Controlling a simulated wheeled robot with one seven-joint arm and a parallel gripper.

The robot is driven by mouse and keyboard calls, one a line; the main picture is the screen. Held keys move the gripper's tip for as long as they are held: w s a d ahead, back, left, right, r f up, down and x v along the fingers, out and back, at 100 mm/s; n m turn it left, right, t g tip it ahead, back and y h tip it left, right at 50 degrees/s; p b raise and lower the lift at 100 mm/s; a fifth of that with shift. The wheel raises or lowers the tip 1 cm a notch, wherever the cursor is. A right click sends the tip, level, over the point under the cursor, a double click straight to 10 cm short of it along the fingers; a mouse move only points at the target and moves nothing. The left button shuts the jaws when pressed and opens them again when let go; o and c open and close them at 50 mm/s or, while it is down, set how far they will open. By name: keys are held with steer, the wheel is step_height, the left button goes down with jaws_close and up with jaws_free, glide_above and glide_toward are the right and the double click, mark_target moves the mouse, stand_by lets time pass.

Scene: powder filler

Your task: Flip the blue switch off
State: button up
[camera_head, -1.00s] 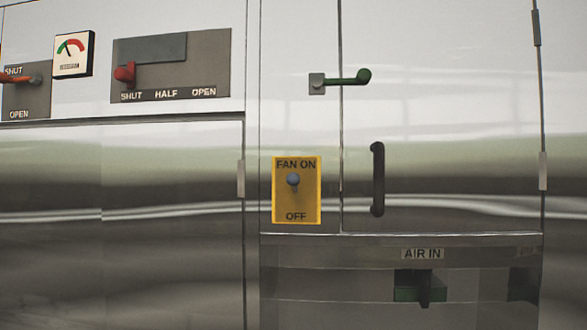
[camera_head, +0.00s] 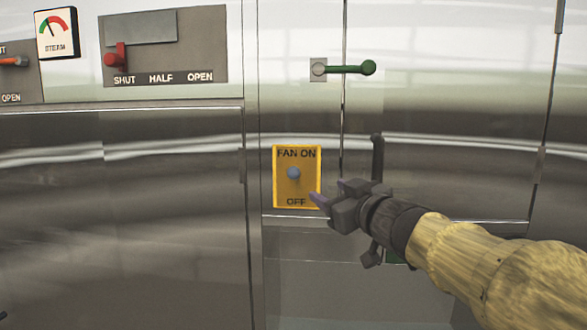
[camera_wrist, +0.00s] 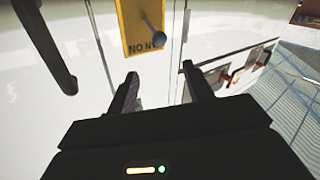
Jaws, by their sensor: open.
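The blue switch (camera_head: 293,173) is a small round-ended lever on a yellow plate (camera_head: 283,199) marked FAN ON at the top and OFF at the bottom. Its knob sits near the middle of the plate in the head view. In the wrist view the knob (camera_wrist: 159,39) and the yellow plate (camera_wrist: 135,20) are at the top, seen upside down, beyond the fingers. My gripper (camera_head: 328,193) is just right of the plate's lower part in the head view. In the wrist view the fingers of my gripper (camera_wrist: 159,76) are apart, with nothing between them.
A black vertical door handle (camera_head: 377,158) stands behind my gripper; it also shows in the wrist view (camera_wrist: 45,50). A green latch lever (camera_head: 350,69) is above. A red lever (camera_head: 115,58) on a SHUT–HALF–OPEN panel and a STEAM gauge (camera_head: 56,34) are upper left. The lower left panel is bare.

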mark_target(297, 175)
steer(key=shift+w, duration=0.2)
steer(key=p+x, duration=0.3)
steer(key=x, duration=1.4)
steer(key=shift+a, duration=0.1)
steer(key=shift+c, duration=0.4)
jaws_close()
